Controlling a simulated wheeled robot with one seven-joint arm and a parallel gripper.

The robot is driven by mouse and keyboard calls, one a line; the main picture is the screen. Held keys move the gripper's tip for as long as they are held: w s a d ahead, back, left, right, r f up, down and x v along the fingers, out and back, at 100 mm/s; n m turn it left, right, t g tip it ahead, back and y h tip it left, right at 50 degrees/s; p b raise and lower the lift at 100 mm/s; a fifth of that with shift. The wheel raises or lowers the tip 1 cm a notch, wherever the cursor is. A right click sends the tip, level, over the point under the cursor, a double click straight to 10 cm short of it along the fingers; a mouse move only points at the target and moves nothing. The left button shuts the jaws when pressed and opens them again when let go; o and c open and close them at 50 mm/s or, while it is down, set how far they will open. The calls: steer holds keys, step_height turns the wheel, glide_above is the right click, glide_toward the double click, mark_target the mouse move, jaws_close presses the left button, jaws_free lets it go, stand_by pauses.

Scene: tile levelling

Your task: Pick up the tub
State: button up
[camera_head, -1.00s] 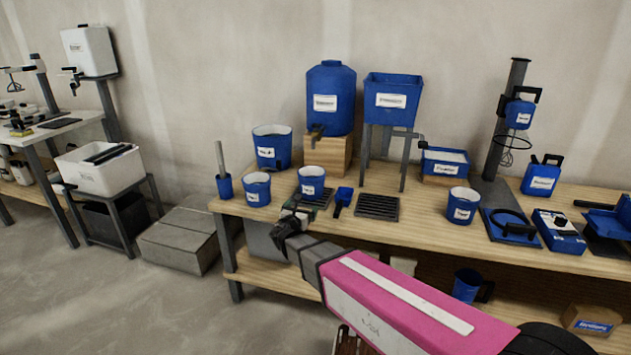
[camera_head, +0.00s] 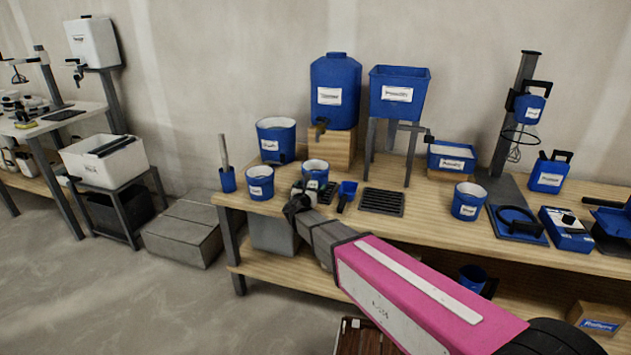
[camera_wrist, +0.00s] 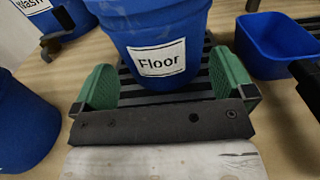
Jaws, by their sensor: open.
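A round blue tub with a white label reading "Floor" stands upright on a dark slatted grate in the wrist view (camera_wrist: 157,30); it also shows near the left end of the bench in the head view (camera_head: 315,180). My gripper (camera_wrist: 165,70) is open, with a green-padded finger on each side of the tub's lower part. Gaps seem to show between the pads and the tub, so I see no grip. In the head view my gripper (camera_head: 306,192) is in front of the tub and hides its lower part.
Close by are another blue tub (camera_head: 260,183), a larger blue bucket (camera_head: 276,142) and a blue scoop (camera_head: 347,194). An empty-looking slatted grate (camera_head: 382,202) lies to the right. The wooden bench (camera_head: 425,222) has some bare surface in front of that grate.

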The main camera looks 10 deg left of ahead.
steer(key=shift+w, duration=1)
steer(key=shift+d, duration=0.1)
steer(key=c, duration=0.9)
steer(key=shift+r, duration=0.15)
